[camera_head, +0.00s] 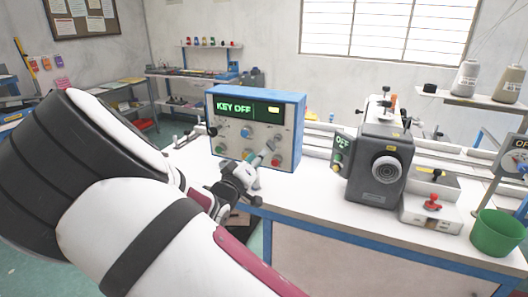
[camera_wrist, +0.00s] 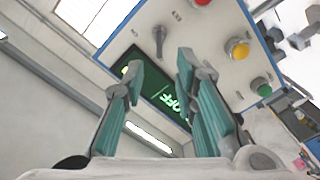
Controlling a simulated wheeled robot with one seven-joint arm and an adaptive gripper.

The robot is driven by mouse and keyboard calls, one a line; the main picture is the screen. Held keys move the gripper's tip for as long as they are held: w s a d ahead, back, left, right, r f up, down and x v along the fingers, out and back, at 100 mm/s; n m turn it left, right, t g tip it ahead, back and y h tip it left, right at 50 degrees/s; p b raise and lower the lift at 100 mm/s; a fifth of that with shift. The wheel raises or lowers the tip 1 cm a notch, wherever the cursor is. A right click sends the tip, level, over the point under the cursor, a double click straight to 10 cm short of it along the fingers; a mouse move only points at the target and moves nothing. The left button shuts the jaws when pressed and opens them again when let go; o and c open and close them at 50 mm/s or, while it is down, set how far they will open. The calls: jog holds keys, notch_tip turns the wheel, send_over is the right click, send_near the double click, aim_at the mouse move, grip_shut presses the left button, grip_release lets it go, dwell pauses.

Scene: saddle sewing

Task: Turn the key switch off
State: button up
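In the wrist view the panel (camera_wrist: 205,45) and the display (camera_wrist: 165,98) appear turned over. A grey lever-like part (camera_wrist: 150,50) sticks out of the panel there, beyond the fingertips; I cannot tell for sure whether it is the key switch. My gripper (camera_head: 268,150) is in front of the panel's lower right part and hides some of it. Its two fingers (camera_wrist: 161,62) are apart with nothing between them.
The panel also carries a red button (camera_wrist: 202,2), a yellow button (camera_wrist: 238,49) and a green button (camera_wrist: 262,88). A green bucket (camera_head: 496,233) is at the bench's right end.

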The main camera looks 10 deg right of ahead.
jog(key=shift+v, duration=1.1)
